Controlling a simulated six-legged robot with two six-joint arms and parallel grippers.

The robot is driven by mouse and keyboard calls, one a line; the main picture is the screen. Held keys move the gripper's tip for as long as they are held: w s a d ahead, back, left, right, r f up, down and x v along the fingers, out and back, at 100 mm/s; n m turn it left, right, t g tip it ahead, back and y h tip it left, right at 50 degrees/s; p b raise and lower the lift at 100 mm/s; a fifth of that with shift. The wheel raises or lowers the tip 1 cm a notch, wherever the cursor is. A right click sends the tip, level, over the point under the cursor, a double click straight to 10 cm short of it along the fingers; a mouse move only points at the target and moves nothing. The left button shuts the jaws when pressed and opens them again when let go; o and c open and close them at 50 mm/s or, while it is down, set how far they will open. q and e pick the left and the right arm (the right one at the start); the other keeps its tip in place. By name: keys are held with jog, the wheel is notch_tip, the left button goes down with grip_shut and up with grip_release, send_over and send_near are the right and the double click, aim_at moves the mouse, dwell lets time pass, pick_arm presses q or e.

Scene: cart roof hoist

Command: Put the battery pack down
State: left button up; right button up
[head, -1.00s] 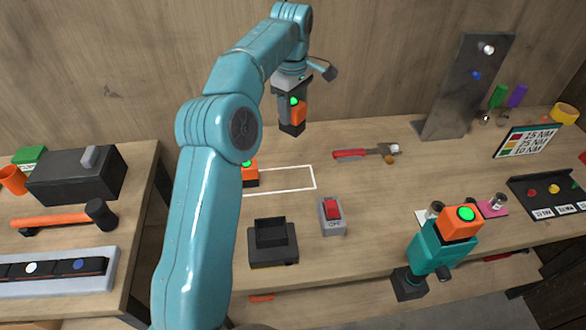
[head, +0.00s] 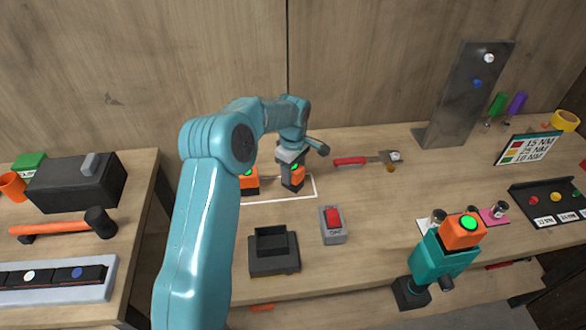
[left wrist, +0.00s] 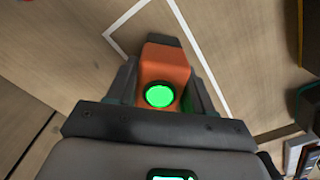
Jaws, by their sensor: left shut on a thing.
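My left gripper (head: 292,168) is shut on an orange and black battery pack (head: 292,183) with a lit green button on top. The pack is upright, at or just above the right part of a white outlined rectangle (head: 315,189) on the bench; I cannot tell whether it touches the wood. In the left wrist view the pack (left wrist: 165,62) sits between the fingers, with white outline lines on two sides of it. A second orange and black pack (head: 250,184) stands to its left, partly hidden by my arm. My right gripper is not in view.
A black charger-like dock (head: 272,262) and a grey box with a red switch (head: 332,238) stand in front of the outline. A red-handled tool (head: 350,161) lies behind right. A teal driver with an orange pack (head: 462,232) stands at the front right.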

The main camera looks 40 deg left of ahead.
pick_arm(q)
jog(key=shift+d+f, duration=0.1)
jog(key=shift+d, duration=0.05)
jog(key=o, duration=1.3)
notch_tip(320, 180, up, 12)
jog(key=shift+r+b, duration=0.15)
jog(key=shift+b, duration=0.3)
jog(key=shift+r, duration=0.1)
jog(key=shift+s, duration=0.15)
